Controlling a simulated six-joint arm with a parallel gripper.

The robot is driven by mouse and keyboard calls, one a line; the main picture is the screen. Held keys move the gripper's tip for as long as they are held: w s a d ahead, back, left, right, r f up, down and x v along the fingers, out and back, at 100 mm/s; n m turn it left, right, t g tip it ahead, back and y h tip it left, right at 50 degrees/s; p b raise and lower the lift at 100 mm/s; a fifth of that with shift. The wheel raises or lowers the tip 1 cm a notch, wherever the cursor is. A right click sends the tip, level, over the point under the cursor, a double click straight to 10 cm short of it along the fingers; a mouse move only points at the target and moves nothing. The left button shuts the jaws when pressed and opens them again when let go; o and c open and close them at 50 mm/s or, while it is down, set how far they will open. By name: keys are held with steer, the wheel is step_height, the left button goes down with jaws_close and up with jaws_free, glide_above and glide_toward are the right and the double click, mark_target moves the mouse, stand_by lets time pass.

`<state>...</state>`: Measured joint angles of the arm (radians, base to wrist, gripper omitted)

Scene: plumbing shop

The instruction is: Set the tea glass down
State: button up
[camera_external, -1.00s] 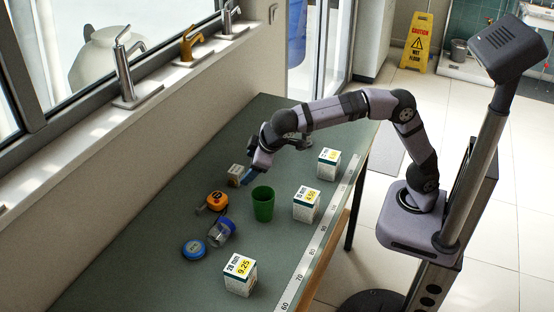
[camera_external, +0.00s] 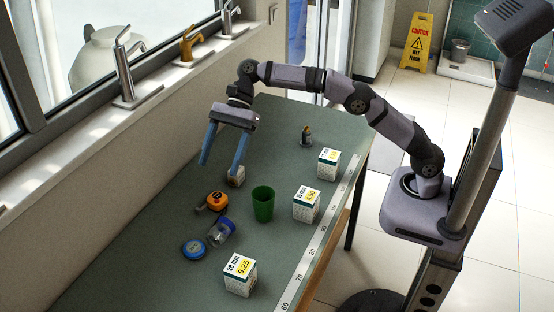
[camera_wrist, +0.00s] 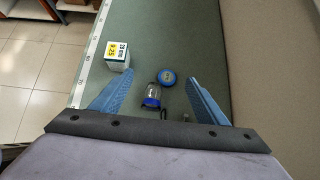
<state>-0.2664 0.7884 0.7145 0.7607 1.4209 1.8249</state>
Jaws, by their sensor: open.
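A small dark object with an amber part (camera_external: 306,135) stands upright on the far part of the green bench. It may be the tea glass, but it is too small to tell. My gripper (camera_external: 220,168) is open and empty, its blue fingers pointing down above the bench on the window side, well left of that object. In the wrist view my gripper (camera_wrist: 160,76) is also open with nothing held between the fingers. The small object does not show there.
A green cup (camera_external: 263,204), orange tape measure (camera_external: 216,201), clear jar (camera_external: 221,233) and blue lid (camera_external: 194,249) stand or lie nearby. A small brown box (camera_external: 236,178) is by one finger. Priced boxes (camera_external: 306,205) line the ruler edge. The window wall is at left.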

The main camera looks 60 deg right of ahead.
mark_target(223, 221)
step_height(223, 221, down, 18)
steer(key=shift+f, duration=0.1)
steer(key=shift+s+p+x, duration=0.2)
steer(key=shift+p+x, duration=1.05)
steer(key=shift+x, duration=2.4)
steer(key=c, duration=1.2)
